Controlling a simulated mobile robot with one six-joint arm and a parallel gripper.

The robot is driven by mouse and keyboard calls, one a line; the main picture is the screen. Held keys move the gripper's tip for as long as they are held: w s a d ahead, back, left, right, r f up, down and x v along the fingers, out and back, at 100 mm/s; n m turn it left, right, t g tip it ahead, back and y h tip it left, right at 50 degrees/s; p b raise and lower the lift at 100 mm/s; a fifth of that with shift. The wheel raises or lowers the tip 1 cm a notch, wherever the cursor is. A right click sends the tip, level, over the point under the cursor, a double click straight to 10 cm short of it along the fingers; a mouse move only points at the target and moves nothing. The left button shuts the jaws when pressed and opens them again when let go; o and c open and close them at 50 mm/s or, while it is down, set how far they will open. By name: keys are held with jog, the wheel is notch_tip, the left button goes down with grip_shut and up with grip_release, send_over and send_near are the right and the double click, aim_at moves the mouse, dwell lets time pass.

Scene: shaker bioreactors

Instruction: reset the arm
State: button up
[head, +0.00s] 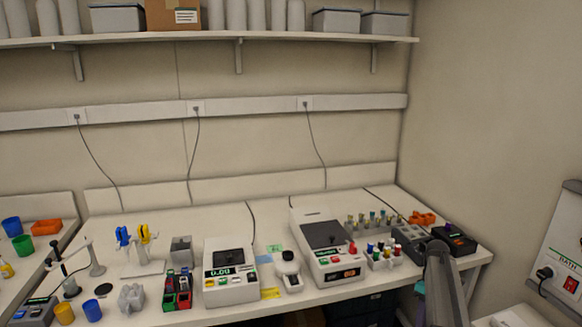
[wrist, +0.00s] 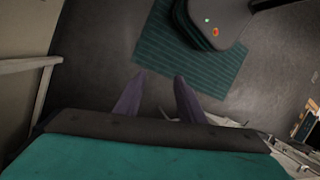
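My gripper (wrist: 159,76) shows in the wrist view, with its two dark fingers apart and nothing between them. It points down over the grey floor (wrist: 90,60), clear of any object. In the head view, a dark grey link of my arm (head: 441,285) stands at the lower right, in front of the bench's right end. The gripper's fingers cannot be made out in the head view.
The bench (head: 150,292) carries instruments, including a white device with a dark top (head: 326,236), a smaller display unit (head: 231,270) and tube racks (head: 384,255). A teal striped mat (wrist: 165,60) lies on the floor.

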jog(key=s+a+f+g, duration=0.3)
jog(key=s+a+f, duration=1.4)
jog(key=a+f, duration=0.3)
jog(key=s+a+f+m, duration=0.3)
jog(key=s+f, duration=0.2)
jog(key=s, duration=0.6)
jog(key=s+a+f+m+t+h+b, duration=0.1)
jog(key=s+a+f+m, duration=0.2)
jog(key=s, duration=0.8)
jog(key=shift+s+a+f+h, duration=0.35)
jog(key=shift+a+f, duration=0.4)
jog(key=shift+f, duration=0.35)
